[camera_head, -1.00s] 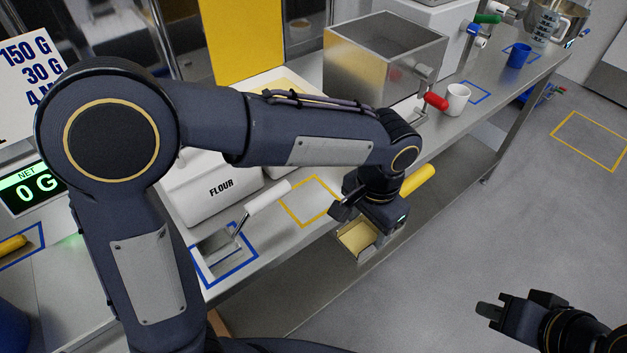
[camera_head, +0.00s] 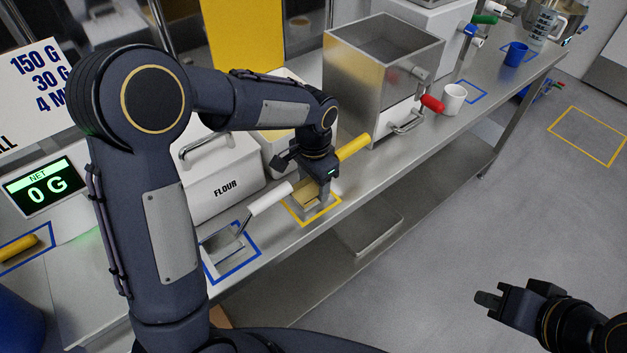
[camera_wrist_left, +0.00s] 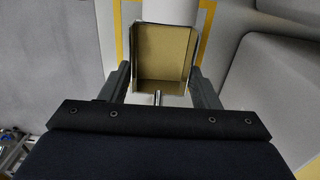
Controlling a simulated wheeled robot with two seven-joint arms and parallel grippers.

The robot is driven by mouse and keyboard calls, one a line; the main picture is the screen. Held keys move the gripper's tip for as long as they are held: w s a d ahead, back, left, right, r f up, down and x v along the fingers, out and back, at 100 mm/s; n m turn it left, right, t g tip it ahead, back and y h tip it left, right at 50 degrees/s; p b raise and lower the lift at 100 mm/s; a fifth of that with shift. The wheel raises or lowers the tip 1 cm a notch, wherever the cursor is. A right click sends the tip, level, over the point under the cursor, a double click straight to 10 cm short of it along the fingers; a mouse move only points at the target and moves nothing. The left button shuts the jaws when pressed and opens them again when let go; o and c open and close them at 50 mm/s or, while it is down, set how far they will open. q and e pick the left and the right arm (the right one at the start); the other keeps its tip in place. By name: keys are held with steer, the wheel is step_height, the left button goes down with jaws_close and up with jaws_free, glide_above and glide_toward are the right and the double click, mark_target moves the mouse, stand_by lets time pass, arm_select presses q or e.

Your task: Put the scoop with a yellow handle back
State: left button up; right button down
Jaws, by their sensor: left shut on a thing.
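The scoop with the yellow handle (camera_head: 353,147) is held by my left gripper (camera_head: 316,178). Its handle points to the upper right, and its pan (camera_head: 304,195) is over the yellow outline (camera_head: 318,217) on the counter. I cannot tell whether the pan touches the counter. In the left wrist view the pan's tan inside (camera_wrist_left: 165,55) shows just beyond the gripper fingers (camera_wrist_left: 160,95), with yellow outline lines (camera_wrist_left: 207,35) beside it. The grip itself is partly hidden. My right gripper (camera_head: 490,302) is over the floor at lower right, away from the counter.
A white-handled scoop (camera_head: 270,198) lies in the blue outline (camera_head: 250,270) just left, its handle reaching close to the held scoop. The flour bin (camera_head: 222,180) stands behind. A metal hopper (camera_head: 360,85) and white mug (camera_head: 453,100) stand further right. The counter's front edge is near.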

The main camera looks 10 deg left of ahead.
arm_select(q)
steer(key=shift+f, duration=0.3)
steer(key=shift+f, duration=0.2)
steer(key=o, duration=1)
steer(key=shift+r, duration=0.15)
